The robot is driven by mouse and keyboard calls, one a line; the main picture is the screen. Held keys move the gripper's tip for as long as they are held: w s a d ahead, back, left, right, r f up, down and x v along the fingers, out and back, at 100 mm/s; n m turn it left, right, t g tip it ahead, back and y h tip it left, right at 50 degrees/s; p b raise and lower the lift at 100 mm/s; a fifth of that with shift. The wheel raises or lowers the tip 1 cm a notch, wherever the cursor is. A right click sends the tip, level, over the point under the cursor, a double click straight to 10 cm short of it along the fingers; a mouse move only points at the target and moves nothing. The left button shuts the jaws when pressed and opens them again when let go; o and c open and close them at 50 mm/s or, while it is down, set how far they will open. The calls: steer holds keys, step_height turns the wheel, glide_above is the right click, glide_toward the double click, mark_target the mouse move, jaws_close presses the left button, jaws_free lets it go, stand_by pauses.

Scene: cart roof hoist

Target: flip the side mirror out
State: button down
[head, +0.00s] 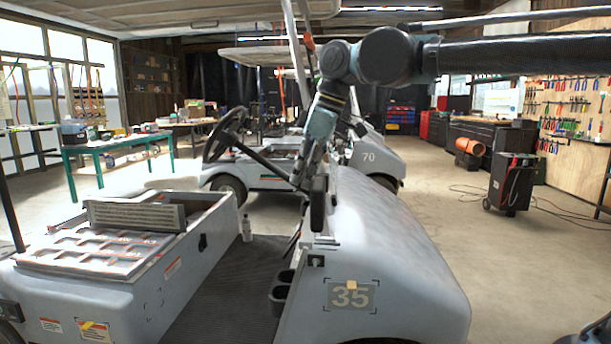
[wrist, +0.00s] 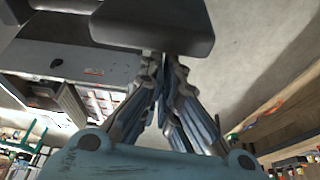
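The side mirror is a dark, rounded slab (head: 318,207) standing upright beside the front cowl of the grey cart numbered 35 in the head view. In the wrist view the mirror (wrist: 150,24) fills the top middle, just beyond my fingertips. My gripper (head: 302,178) points down at the mirror's upper left side in the head view. In the wrist view the fingers of my gripper (wrist: 163,62) come together at the tips with nothing visible between them. The tips overlap the mirror's lower edge in the picture; I cannot tell whether they touch it.
The cart's front cowl (head: 395,250) lies right of the mirror, and its steering wheel (head: 226,134) and seat base (head: 120,245) lie left. A second cart, numbered 70 (head: 368,157), stands behind. Open floor (head: 500,250) lies to the right, with a black wheeled unit (head: 510,183) farther back.

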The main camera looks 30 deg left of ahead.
steer(key=shift+w+d+f, duration=0.15)
steer(key=shift+d, duration=0.15)
steer(key=s+a, duration=0.2)
steer(key=a, duration=0.2)
steer(key=v, duration=1)
steer(key=shift+w+a, duration=0.15)
steer(key=shift+w, duration=0.05)
